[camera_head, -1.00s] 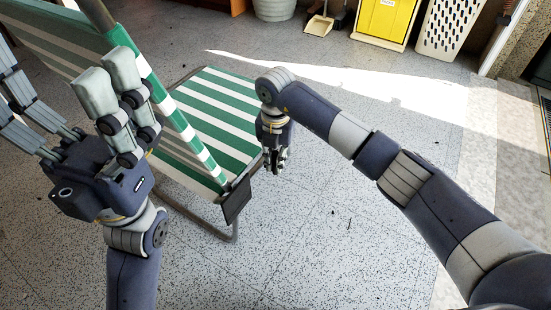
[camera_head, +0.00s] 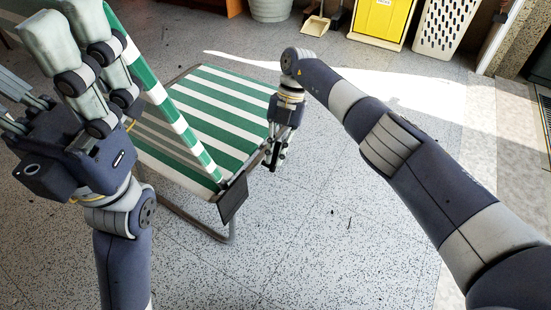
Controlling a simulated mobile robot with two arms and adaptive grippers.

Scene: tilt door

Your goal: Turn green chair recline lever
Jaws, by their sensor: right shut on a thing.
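The green-and-white striped chair (camera_head: 222,112) stands at centre left, its near side rail (camera_head: 170,110) sloping up to the left. A dark plate (camera_head: 233,200) sits at the rail's lower end. My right gripper (camera_head: 273,158) is beside the chair's right edge, pointing down and shut on a thin part that I take to be the recline lever; its jaws largely hide that part. My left gripper (camera_head: 42,92) is open at the far left, its thick fingers raised beside the chair back. It hides most of the back.
A dustpan (camera_head: 316,26), a yellow bin (camera_head: 385,18) and a white perforated basket (camera_head: 450,25) stand along the back. The floor in front is clear.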

